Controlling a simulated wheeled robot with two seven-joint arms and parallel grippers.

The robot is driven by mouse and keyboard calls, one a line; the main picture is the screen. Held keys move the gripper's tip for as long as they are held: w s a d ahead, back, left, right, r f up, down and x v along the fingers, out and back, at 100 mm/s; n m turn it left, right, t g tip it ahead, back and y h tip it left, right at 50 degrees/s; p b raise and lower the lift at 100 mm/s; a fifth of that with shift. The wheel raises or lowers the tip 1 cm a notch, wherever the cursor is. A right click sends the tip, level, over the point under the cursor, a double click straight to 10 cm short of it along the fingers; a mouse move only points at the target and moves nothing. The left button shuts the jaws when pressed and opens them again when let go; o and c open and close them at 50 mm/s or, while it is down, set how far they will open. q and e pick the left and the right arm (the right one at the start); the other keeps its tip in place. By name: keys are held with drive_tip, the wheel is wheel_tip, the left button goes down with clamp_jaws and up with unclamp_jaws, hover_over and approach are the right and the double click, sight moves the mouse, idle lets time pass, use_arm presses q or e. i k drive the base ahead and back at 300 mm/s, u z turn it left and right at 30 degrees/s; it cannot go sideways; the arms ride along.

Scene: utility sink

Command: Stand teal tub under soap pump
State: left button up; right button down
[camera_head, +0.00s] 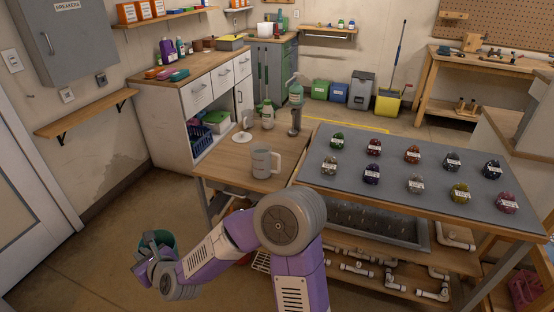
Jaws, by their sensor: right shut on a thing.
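My right gripper (153,250) is at the lower left, at the end of my purple arm, over the floor to the left of the wooden counter. It is shut on the teal tub (157,239), whose rim shows among the fingers; the rest of the tub is largely hidden. My left gripper is not in view.
On the wooden counter (222,171) stand a grey mug (261,161), a small stand with a round white base (242,137) and a white-green bottle (267,115). To the right, a grey top (330,189) carries several labelled coloured lumps. The counter's front left is clear.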

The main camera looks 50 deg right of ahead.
sight(280, 150)
drive_tip(key=k, duration=0.35)
drive_tip(key=z, duration=1.9)
drive_tip(key=i, duration=0.2)
drive_tip(key=u, duration=0.2)
